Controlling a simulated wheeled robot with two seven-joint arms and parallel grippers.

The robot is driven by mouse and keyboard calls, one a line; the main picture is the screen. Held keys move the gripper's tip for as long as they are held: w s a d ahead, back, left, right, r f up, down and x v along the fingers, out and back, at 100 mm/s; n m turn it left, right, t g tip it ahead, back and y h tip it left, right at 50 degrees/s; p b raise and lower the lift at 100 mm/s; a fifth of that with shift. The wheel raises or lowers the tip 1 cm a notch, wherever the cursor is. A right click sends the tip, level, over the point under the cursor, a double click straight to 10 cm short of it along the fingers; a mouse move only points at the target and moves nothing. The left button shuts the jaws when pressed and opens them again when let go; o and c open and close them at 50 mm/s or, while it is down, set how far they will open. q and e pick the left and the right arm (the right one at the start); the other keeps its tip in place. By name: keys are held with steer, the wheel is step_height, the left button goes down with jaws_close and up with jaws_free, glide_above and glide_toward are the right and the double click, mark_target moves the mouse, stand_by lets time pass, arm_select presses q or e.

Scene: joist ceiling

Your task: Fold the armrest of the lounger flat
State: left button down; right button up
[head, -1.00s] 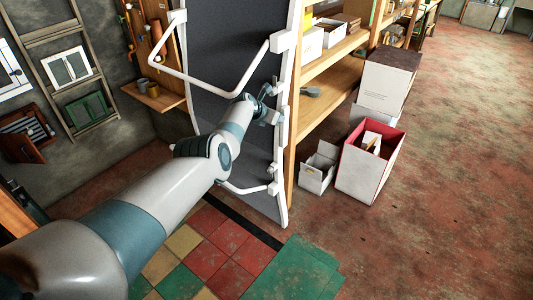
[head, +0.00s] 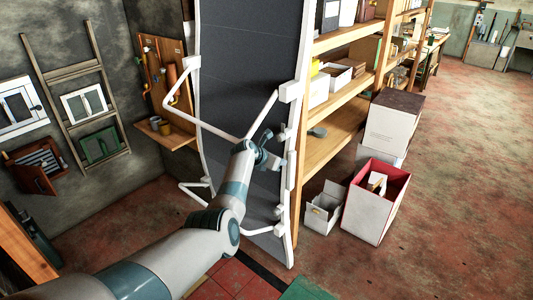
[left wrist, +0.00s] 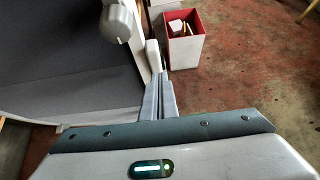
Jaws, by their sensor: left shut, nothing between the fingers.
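The lounger (head: 250,60) stands on end, with dark grey fabric and a white frame. Its armrest (head: 212,130), a bent white tube, sticks out from the frame above my left gripper. A second white tube (head: 243,232) sticks out lower down, partly behind my arm. My left gripper (head: 277,161) is beside the right frame rail, below the armrest's right joint; whether it touches is unclear. In the left wrist view its fingers (left wrist: 158,90) are shut and empty beside the white rail (left wrist: 153,55). A rounded pale part (left wrist: 117,22) is at the top. My right gripper is not in view.
Wooden shelves (head: 330,135) stand close behind the lounger on the right. A red-lined white box (head: 372,215) and a small open box (head: 322,210) sit on the floor beside them. A ladder (head: 75,70) leans at the left wall. Floor at right is clear.

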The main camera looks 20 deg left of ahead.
arm_select(q)
steer(key=b+v, duration=0.1)
steer(key=v, duration=1.2)
stand_by(0.5)
